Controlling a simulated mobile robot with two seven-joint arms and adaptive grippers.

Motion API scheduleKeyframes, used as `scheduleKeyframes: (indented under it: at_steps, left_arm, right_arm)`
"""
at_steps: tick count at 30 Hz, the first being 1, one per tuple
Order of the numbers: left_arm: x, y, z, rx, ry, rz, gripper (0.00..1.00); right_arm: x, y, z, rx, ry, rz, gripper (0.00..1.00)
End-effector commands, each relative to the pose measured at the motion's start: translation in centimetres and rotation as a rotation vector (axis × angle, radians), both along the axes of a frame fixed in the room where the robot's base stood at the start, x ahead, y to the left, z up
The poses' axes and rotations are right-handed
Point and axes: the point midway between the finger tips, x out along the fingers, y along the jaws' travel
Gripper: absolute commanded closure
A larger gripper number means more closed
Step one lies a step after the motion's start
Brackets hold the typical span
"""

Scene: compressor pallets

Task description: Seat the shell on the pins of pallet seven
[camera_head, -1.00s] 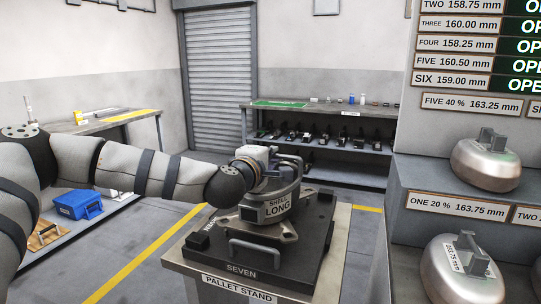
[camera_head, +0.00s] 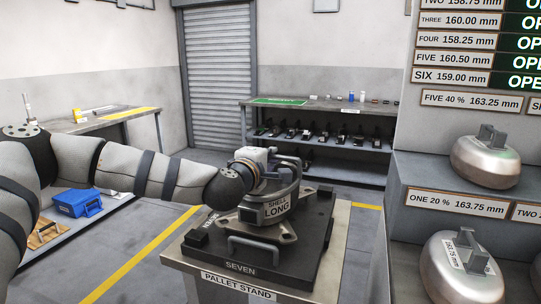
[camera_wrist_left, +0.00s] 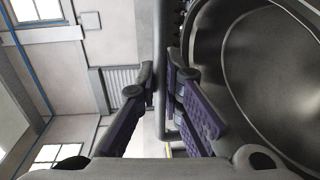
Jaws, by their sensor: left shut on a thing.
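The grey shell (camera_head: 277,208), labelled SHELL LONG, stands upright over the dark plate of pallet seven (camera_head: 240,267). A pale flanged foot spreads under it. I cannot tell whether it touches the plate or sits on the pins, which are hidden. My left gripper (camera_head: 282,161) is shut on the shell at its upper rim. My right gripper is out of view.
The pallet rests on the pallet stand (camera_head: 238,288). A back bench (camera_head: 325,106) holds small items. A left bench has a blue bin (camera_head: 78,203) below. The floor between is clear.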

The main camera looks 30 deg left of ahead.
Motion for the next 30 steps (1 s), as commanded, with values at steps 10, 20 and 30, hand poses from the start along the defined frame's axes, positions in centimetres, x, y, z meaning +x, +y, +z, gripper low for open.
scheduleKeyframes:
  at_steps: [10, 20, 30]
  left_arm:
    - [0.0, 0.0, -0.1, 0.001, -0.012, 0.0, 1.0]
    - [0.1, 0.0, -0.7, 0.003, -0.013, 0.0, 1.0]
    - [0.1, 0.0, -1.4, 0.001, -0.012, 0.0, 1.0]
  right_arm:
    - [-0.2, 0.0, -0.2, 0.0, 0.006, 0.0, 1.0]
    - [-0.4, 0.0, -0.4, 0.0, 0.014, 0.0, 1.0]
    - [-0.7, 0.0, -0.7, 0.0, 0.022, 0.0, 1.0]
